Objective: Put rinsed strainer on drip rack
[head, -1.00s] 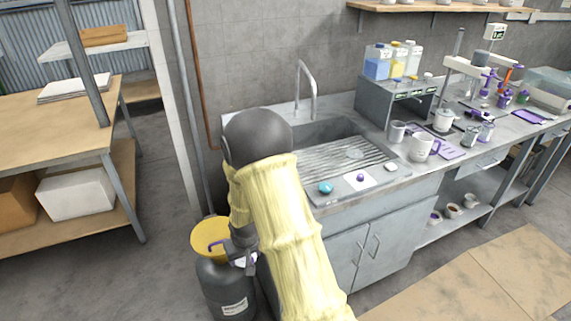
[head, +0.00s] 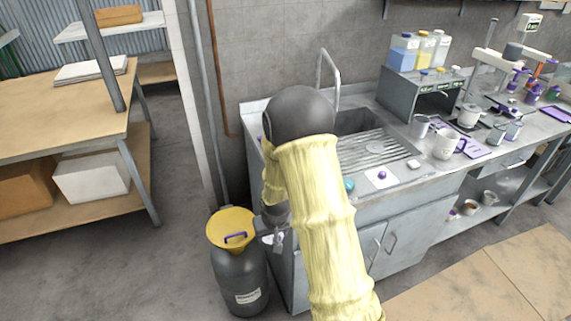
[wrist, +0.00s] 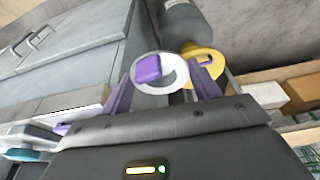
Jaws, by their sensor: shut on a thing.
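A small white ring-shaped piece with a purple tab (wrist: 176,88), which looks like the strainer, is between the purple fingers of my gripper (wrist: 163,82) in the wrist view. The gripper is shut on it. In the head view my gripper (head: 272,238) hangs low in front of the sink cabinet, beside the yellow funnel, and my forearm hides part of it. The ribbed steel draining surface (head: 396,158), possibly the drip rack, lies beside the sink basin (head: 352,120), up and right of the gripper. A small round piece rests on it. My arm covers its left part.
A yellow funnel (head: 222,224) with a purple handle tops a dark drum (head: 240,275) left of the cabinet. A teal knob (head: 349,185) and a white card (head: 381,177) lie at the counter's front. Mugs (head: 445,146) stand to the right. Floor is clear at left.

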